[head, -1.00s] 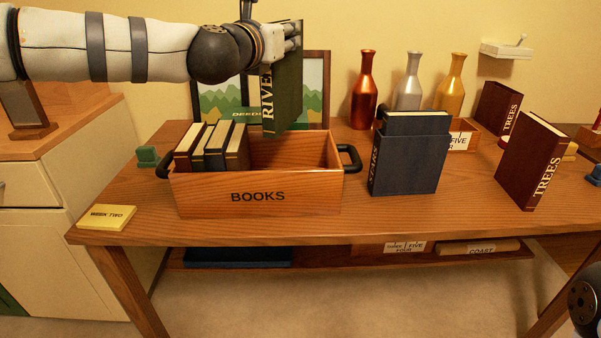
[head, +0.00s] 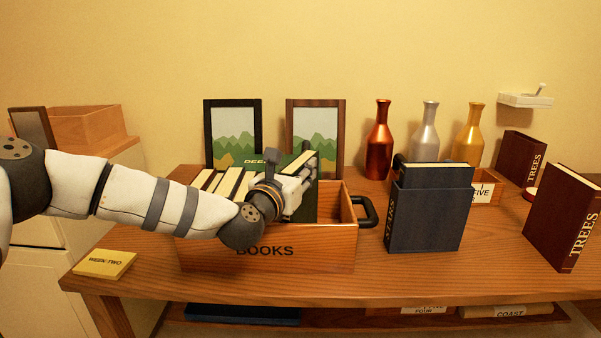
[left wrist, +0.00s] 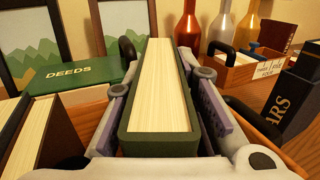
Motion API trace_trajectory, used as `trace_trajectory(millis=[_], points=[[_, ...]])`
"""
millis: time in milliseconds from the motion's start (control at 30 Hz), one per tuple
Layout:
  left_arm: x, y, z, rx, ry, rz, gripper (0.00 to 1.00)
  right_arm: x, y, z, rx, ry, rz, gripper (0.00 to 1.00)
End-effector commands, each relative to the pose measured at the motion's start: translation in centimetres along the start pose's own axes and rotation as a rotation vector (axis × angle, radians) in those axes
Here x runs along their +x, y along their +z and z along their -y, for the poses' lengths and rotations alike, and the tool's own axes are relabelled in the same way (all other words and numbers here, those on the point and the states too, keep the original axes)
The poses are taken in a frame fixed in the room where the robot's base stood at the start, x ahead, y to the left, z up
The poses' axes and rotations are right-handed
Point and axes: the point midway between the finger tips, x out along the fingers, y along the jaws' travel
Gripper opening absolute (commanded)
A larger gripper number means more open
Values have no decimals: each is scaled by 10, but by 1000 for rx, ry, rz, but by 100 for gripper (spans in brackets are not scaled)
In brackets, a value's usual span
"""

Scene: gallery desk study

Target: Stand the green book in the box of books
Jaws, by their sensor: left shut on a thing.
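The green book (head: 308,172) is upright, spine down or hidden, with its cream page edge (left wrist: 160,85) facing up in the left wrist view. My left gripper (head: 296,190) is shut on it, one finger on each side. The book's lower part is inside the wooden box of books (head: 340,245), right of the books standing there. Whether it touches the box floor is hidden. Several books (head: 222,182) stand at the box's left end. My arm covers part of the box front. My right gripper is out of view.
A green DEEDS book (left wrist: 85,75) lies behind the box, before two picture frames (head: 233,135). A dark blue slipcase (head: 430,215) stands right of the box. Three bottles (head: 378,140) stand behind it. Free room shows at the box's right end, by its black handle (head: 367,212).

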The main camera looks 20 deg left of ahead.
Motion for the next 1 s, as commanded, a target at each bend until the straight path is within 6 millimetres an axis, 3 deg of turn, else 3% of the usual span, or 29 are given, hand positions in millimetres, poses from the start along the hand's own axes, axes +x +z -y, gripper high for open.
trace_trajectory(millis=[267,300,400,767,1000], points=[[0,0,0,-1,0,3,0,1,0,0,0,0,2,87],[0,-3,0,0,0,-2,27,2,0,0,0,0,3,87],[0,-1,0,0,0,0,45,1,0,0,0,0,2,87],[-4,2,0,-1,0,1,45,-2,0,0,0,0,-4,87],[-57,3,0,-3,-1,1,45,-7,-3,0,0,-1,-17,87]])
